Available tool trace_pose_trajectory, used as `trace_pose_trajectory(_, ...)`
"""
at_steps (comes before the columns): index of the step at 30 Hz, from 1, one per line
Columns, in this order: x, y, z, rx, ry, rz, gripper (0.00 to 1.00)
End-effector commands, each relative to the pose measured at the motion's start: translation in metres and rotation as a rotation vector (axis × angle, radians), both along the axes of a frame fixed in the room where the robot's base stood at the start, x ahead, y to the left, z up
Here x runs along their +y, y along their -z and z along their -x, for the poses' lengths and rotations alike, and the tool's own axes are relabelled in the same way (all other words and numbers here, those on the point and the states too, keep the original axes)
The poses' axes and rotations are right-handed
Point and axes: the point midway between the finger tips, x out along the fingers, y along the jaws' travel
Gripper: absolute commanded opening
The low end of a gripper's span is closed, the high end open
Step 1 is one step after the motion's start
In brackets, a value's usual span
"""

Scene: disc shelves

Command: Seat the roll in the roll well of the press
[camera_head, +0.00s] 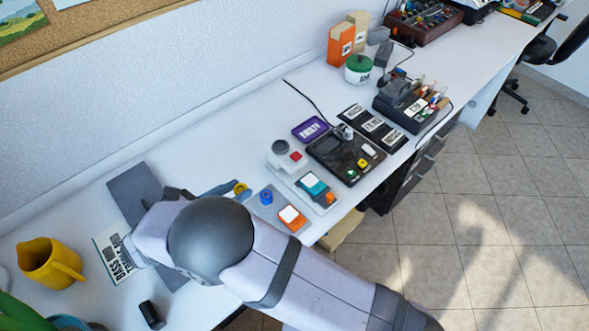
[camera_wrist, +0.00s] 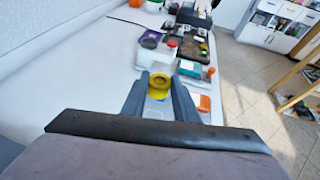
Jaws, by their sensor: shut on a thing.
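My gripper (camera_wrist: 160,84) is shut on a yellow roll (camera_wrist: 160,80), a ring-like piece held between the two fingertips in the wrist view. In the head view the roll (camera_head: 241,189) shows at the tip of my gripper, above the table, just left of a grey plate (camera_head: 277,218) with a blue round piece (camera_head: 266,196) and an orange-and-white block (camera_head: 291,216) on it. Which unit is the press, and where its roll well is, I cannot tell. A white base with a teal-and-orange unit (camera_head: 315,186) stands right of the plate.
A white unit with a red button (camera_head: 286,155), a purple tray (camera_head: 310,128) and a black console (camera_head: 346,152) stand farther along the table. The wall runs along the left side.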

Motion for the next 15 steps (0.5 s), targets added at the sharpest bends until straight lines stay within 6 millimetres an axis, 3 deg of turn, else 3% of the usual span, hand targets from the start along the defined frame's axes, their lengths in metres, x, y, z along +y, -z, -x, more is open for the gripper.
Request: trace_pose_trajectory(15, -0.0078, 0.0046, -0.0072, 0.000, 0.023, 0.000, 0.05)
